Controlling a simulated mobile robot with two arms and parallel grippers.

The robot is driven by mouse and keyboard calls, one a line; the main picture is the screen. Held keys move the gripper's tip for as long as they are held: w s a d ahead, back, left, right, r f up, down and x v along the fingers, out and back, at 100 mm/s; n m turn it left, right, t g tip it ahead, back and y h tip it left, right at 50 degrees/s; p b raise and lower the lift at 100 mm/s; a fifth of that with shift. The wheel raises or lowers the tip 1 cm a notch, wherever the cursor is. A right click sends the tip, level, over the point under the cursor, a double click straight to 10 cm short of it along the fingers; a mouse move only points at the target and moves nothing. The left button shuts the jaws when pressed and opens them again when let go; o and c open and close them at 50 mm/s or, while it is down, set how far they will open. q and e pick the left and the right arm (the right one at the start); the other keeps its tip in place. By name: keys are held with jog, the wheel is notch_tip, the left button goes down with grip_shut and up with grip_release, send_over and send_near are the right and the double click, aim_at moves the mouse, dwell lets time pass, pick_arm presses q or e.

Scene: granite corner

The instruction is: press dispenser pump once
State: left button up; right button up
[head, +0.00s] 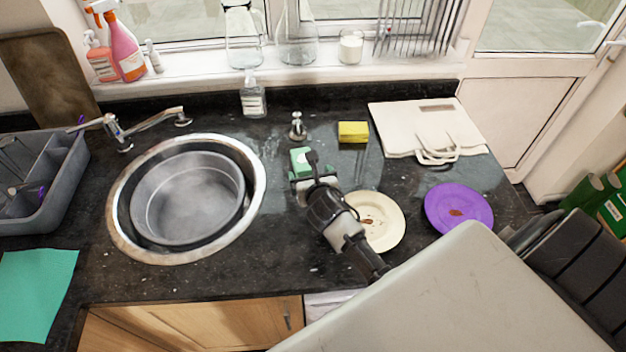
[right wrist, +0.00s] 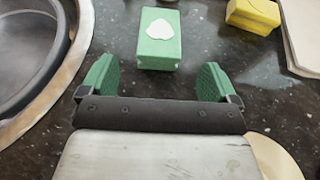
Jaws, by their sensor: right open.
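A small green block (head: 301,157) with a white patch on top stands on the dark counter right of the sink. In the right wrist view the green block (right wrist: 160,45) lies just beyond my fingertips. My right gripper (head: 312,176) points at it from the near side, its green-padded fingers (right wrist: 157,80) spread apart with nothing between them. A small metal pump-like fixture (head: 297,127) stands behind the block. A clear labelled bottle with a pump-like top (head: 253,98) stands at the back. I cannot tell which of these is the task's dispenser. My left gripper is not in view.
A round sink (head: 118,243) holding a grey pan (head: 190,200) lies left. A yellow sponge (head: 353,131), white boards (head: 410,127), a cream plate (head: 392,240) and a purple plate (head: 470,200) lie right. A tap (head: 118,133) stands behind the sink.

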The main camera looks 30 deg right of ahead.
jog(key=shift+v, duration=1.3)
